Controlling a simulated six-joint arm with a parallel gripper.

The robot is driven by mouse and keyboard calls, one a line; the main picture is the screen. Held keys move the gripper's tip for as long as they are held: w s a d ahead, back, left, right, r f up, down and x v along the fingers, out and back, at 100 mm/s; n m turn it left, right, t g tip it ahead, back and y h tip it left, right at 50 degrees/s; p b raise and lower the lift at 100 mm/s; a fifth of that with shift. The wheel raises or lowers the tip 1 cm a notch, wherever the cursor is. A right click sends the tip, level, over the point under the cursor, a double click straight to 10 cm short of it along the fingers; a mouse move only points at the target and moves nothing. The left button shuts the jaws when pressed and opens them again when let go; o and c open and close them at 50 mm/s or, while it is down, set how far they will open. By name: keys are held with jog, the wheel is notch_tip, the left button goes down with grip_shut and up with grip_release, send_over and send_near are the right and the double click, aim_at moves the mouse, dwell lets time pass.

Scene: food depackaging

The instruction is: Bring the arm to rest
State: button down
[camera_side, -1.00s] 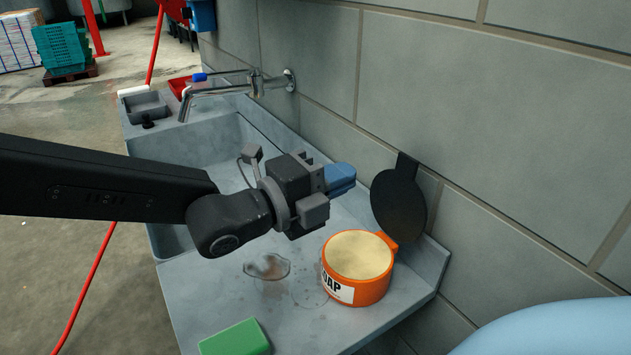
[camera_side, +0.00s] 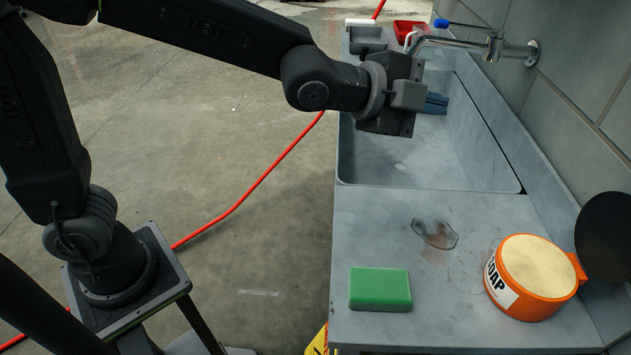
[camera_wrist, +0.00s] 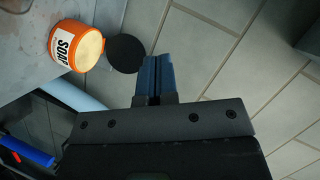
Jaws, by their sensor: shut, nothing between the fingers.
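My gripper (camera_side: 436,103) is over the sink basin in the side view, its blue fingers partly hidden behind the wrist. In the wrist view the blue fingers (camera_wrist: 157,78) lie side by side, shut and empty. The gripper is apart from everything on the counter. My arm stretches from its base at the left towards the sink.
A green block (camera_side: 380,289) lies near the front. A wet stain (camera_side: 435,234) is between them. The tap (camera_side: 487,45) projects close beyond the gripper; the wall is right.

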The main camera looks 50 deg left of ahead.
jog(key=s+a+f+n+g+y, duration=0.1)
jog(key=s+a+n+g+y, duration=0.1)
jog(key=s+a+n, duration=0.4)
jog(key=s+a+n+g+y, duration=0.1)
jog(key=s+a+n+y, duration=0.2)
jog(key=a, duration=0.5)
jog(key=s+a+f+n+g, duration=0.2)
jog(key=s+a+n, duration=0.1)
jog(key=s, duration=0.4)
jog(key=s+a+f+n+g+y, duration=0.1)
jog(key=s+a+f+n+g, duration=0.1)
jog(key=s+n, duration=0.3)
jog(key=shift+s+a+f+n+g, duration=0.3)
jog(key=shift+s+a+f, duration=0.4)
jog(key=shift+s, duration=0.3)
